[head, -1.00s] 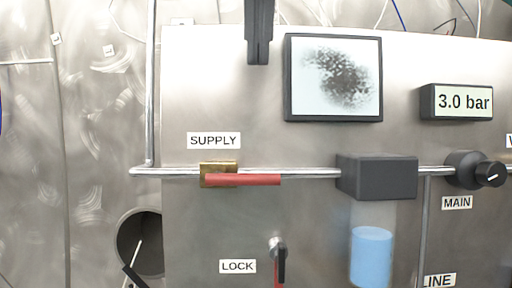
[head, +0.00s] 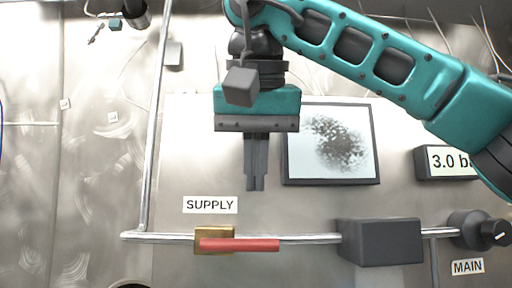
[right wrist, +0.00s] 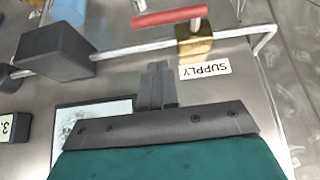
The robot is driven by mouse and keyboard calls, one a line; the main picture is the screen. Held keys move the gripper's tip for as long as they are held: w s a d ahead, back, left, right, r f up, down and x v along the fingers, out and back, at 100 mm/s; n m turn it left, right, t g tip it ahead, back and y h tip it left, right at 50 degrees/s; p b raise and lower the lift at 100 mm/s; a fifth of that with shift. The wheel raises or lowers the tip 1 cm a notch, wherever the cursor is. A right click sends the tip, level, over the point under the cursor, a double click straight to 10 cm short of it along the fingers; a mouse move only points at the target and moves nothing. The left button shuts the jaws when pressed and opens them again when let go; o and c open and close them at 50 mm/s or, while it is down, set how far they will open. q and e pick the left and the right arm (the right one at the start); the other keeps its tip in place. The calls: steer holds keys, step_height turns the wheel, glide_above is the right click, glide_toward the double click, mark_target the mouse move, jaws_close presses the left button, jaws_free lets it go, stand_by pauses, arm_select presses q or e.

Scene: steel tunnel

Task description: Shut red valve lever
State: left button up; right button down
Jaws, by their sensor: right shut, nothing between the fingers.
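The red valve lever (head: 240,245) lies horizontally along the pipe, reaching right from the brass valve body (head: 212,234) below the SUPPLY label (head: 210,204). In the right wrist view the red lever (right wrist: 168,17) and brass body (right wrist: 194,42) show upside down, beyond the fingertips. My right gripper (head: 256,188) points down above the lever, fingers together and empty, with a clear gap to it. It also shows in the right wrist view (right wrist: 158,66). My left gripper is not in view.
A steel pipe (head: 308,239) runs from the valve to a dark grey box (head: 380,242) and a black MAIN knob (head: 494,232). A dark-framed screen (head: 332,145) sits behind and right of my right gripper. A pressure display (head: 450,162) is partly covered by my arm.

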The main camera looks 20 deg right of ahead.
mark_target(256, 242)
steer(key=f, duration=0.1)
steer(key=f+b, duration=0.1)
steer(key=f, duration=0.2)
steer(key=shift+w+d+f, duration=0.1)
steer(key=shift+w+f, duration=0.05)
steer(key=shift+w, duration=0.1)
steer(key=shift+s+f+b, duration=0.15)
steer(key=shift+f+b, duration=0.15)
steer(key=shift+f, duration=0.25)
